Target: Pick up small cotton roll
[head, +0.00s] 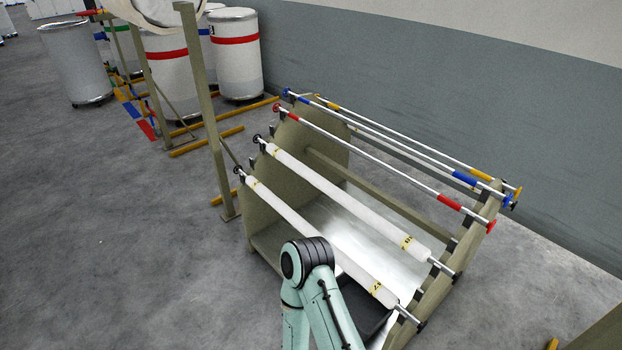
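Two long white rolls lie on metal rods across a beige rack. The front white roll (318,236) runs from the upper left to the lower right, with a yellow label near its right end. The rear white roll (345,203) lies parallel behind it, also with a yellow label. I cannot tell which is the small cotton roll; they look alike in thickness. One of my arms shows at the bottom centre, its bent joint in front of the front roll. Neither gripper shows.
The beige rack (262,212) also carries bare rods with coloured bands, such as the red-banded rod (385,160). A beige upright post (213,135) stands at its left. White bins (238,65) stand at the back left. The grey floor (110,240) on the left is clear.

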